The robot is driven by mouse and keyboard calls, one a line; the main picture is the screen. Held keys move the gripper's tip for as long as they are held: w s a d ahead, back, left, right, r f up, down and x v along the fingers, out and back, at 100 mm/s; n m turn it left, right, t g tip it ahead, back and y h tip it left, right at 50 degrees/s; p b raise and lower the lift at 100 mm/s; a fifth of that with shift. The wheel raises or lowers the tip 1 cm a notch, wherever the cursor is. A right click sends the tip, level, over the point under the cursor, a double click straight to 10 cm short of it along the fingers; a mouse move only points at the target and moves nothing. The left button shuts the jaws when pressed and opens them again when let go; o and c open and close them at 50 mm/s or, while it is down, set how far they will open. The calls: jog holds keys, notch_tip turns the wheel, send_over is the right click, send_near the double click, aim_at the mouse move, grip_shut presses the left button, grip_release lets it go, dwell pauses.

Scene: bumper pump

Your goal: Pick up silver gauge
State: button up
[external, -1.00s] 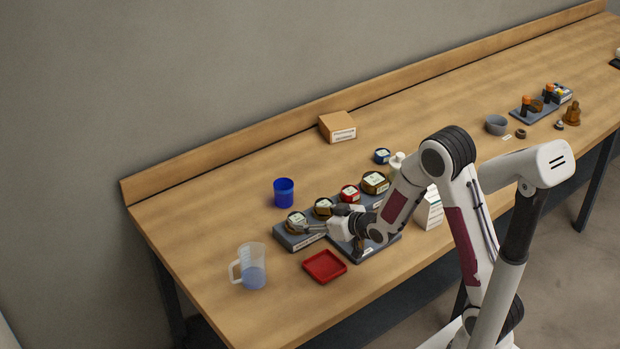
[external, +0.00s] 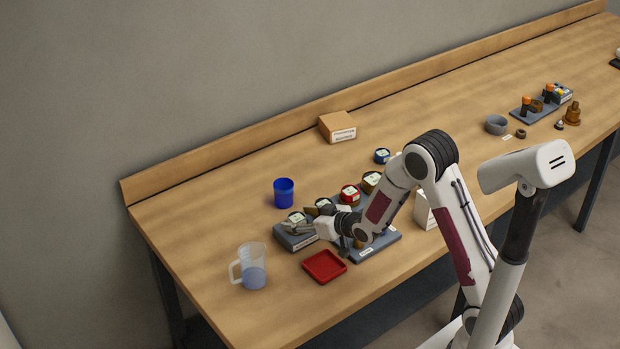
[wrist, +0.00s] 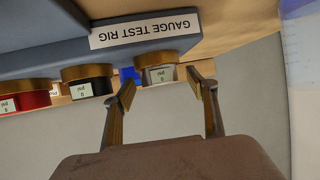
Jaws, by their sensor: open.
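The silver gauge (wrist: 160,75) has a brass-coloured rim and a pale label, and sits on the grey block marked "GAUGE TEST RIG" (wrist: 70,35). In the external view the gauge (external: 296,217) is at the left end of the rig, partly hidden by my gripper (external: 301,221). In the wrist view my gripper (wrist: 164,92) is open, with one finger on each side of the gauge. No clear contact shows, and the gauge is not clamped.
A black gauge (wrist: 87,78) sits close beside one finger, with a red gauge (wrist: 22,98) beyond it. A red tray (external: 324,266), a measuring jug (external: 252,268) and a blue cup (external: 284,192) stand around the rig. Bare tabletop lies behind.

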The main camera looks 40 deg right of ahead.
aim_at(300, 219)
jog(key=c, duration=1.3)
jog(key=shift+r, duration=0.2)
jog(key=shift+c, duration=0.2)
notch_tip(300, 219, up, 10)
jog(key=shift+f, duration=0.15)
